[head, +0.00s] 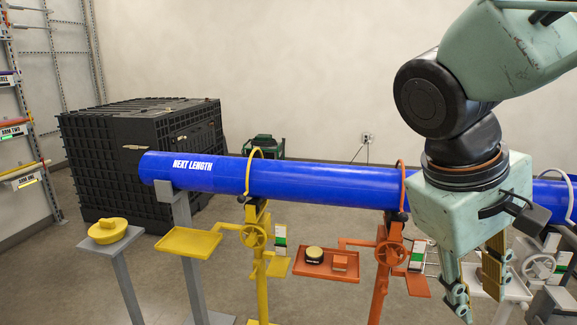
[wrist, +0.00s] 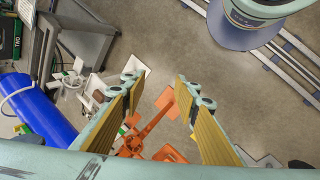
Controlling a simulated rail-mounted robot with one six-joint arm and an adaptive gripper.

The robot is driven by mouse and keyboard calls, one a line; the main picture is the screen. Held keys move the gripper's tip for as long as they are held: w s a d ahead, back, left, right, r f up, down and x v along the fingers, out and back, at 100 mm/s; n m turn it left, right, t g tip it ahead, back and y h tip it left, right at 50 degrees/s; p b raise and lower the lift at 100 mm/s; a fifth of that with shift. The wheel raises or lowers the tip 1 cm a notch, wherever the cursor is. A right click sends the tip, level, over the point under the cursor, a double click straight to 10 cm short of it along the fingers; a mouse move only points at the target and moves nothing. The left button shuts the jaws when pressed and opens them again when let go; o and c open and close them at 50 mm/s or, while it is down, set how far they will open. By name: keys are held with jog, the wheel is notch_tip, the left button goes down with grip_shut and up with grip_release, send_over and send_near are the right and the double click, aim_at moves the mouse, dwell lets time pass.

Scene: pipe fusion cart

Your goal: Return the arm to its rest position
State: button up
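My gripper (head: 476,284) hangs from my pale green arm at the right of the head view. It points downward in front of the blue pipe and to the right of the orange stand. In the wrist view my gripper (wrist: 160,92) has its two yellow-padded fingers spread wide apart. Nothing is between the pads; the floor and parts of the orange stand (wrist: 150,128) show beyond the gap. The arm hides part of the blue pipe (head: 310,184) and what stands behind it.
A yellow stand (head: 257,262) with a tray (head: 190,243) and an orange stand (head: 382,265) with a tray (head: 318,268) hold the pipe. White stand parts (head: 538,266) are close to the gripper's right. A yellow object (head: 109,231) sits on a grey post. Open floor lies between the stands.

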jog(key=s+a+r+m+t+y, duration=0.2)
jog(key=s+a+m+t+y, duration=0.1)
jog(key=s+a, duration=0.5)
jog(key=shift+s+y, duration=0.8)
jog(key=shift+s, duration=0.05)
jog(key=shift+o, duration=1.4)
